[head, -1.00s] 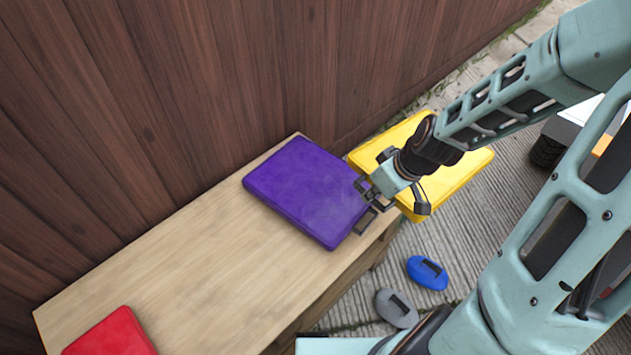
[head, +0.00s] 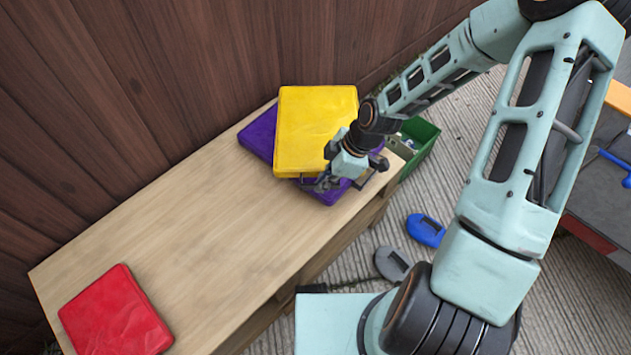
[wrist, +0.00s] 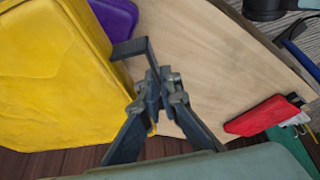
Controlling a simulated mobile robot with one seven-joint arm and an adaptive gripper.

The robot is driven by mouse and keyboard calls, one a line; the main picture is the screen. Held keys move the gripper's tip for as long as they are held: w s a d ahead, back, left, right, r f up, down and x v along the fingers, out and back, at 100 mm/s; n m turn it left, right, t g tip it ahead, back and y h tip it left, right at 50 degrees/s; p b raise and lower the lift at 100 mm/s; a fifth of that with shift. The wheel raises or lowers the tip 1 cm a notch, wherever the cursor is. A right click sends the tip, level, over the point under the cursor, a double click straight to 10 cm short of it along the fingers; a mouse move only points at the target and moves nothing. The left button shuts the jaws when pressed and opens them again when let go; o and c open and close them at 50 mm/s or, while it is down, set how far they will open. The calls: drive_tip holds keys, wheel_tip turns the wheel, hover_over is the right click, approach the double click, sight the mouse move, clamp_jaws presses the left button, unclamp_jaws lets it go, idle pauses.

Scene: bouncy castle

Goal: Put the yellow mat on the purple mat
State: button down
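The yellow mat (head: 315,125) is over the purple mat (head: 258,135) at the far end of the wooden bench, turned relative to it. The purple mat shows at the left and below the yellow one; the rest is hidden. I cannot tell whether the two touch. In the wrist view the yellow mat (wrist: 50,75) fills the left side beside my gripper (wrist: 150,85), and a piece of the purple mat (wrist: 115,17) shows behind.
A red mat (head: 115,312) lies at the near end of the bench (head: 190,225), with bare wood between. A wooden fence (head: 190,80) runs along the back. A green crate (head: 420,140) stands beyond the bench's far end. Blue (head: 426,230) and grey (head: 392,263) objects are on the ground.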

drive_tip(key=w+f, duration=0.1)
drive_tip(key=f, duration=0.1)
drive_tip(key=w+a+f+b, duration=0.1)
drive_tip(key=w+f, duration=0.3)
drive_tip(key=shift+w+a+b, duration=0.15)
drive_tip(key=shift+a+b, duration=0.15)
drive_tip(key=shift+b, duration=0.1)
drive_tip(key=f+b, duration=0.1)
drive_tip(key=f, duration=0.2)
drive_tip(key=shift+w+f, duration=0.2)
drive_tip(key=c, duration=2.2)
unclamp_jaws()
drive_tip(key=shift+o, duration=0.2)
drive_tip(key=p+v, duration=0.3)
drive_tip(key=v, duration=0.9)
drive_tip(key=shift+a+r, duration=0.1)
